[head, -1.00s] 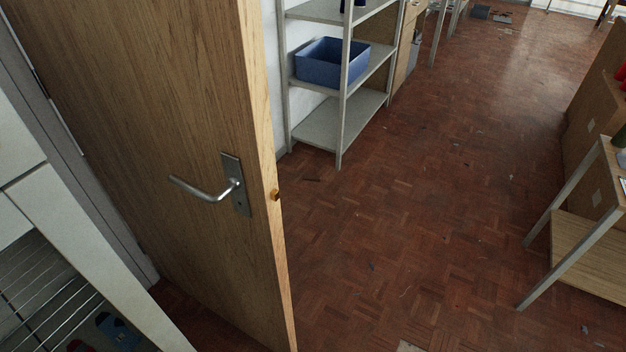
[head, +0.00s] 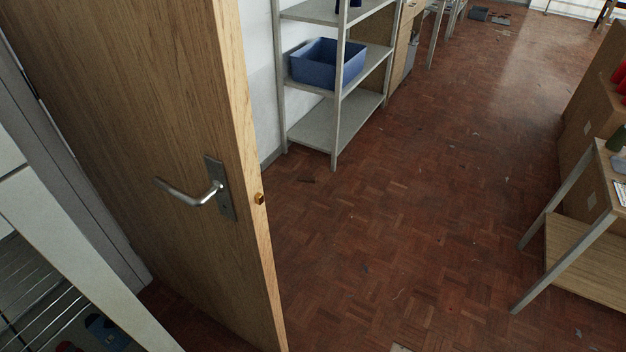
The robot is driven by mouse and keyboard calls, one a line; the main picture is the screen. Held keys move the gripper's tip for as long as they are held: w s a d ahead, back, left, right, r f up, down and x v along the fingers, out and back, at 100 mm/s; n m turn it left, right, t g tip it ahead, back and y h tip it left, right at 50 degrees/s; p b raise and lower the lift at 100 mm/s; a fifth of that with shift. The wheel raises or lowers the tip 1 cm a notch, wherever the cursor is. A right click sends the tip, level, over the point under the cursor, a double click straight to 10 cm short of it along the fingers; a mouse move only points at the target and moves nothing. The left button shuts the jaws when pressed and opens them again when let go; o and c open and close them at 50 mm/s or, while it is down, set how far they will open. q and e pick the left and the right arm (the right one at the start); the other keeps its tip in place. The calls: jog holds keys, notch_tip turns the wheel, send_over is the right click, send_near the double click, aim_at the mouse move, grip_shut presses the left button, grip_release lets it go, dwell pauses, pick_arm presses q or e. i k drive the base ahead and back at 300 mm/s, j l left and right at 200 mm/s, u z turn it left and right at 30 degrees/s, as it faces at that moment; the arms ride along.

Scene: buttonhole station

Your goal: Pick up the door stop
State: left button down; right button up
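I cannot make out a door stop for certain in the head view. A small dark piece (head: 307,179) lies on the floor near the foot of the grey shelf, too small to identify. A pale object (head: 400,348) is cut off by the bottom edge, and I cannot tell what it is. Neither of my grippers is in view.
An open wooden door (head: 130,130) with a metal handle (head: 192,194) fills the left. A grey shelf (head: 335,125) holding a blue bin (head: 327,64) stands behind it. A table (head: 575,255) stands at the right. The parquet floor (head: 430,200) between is largely clear, with small scraps.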

aim_at(312, 179)
jog(key=i+l, duration=0.9)
jog(key=l, duration=0.25)
jog(key=i+l, duration=0.45)
jog(key=l+u, duration=0.05)
jog(key=l, duration=0.05)
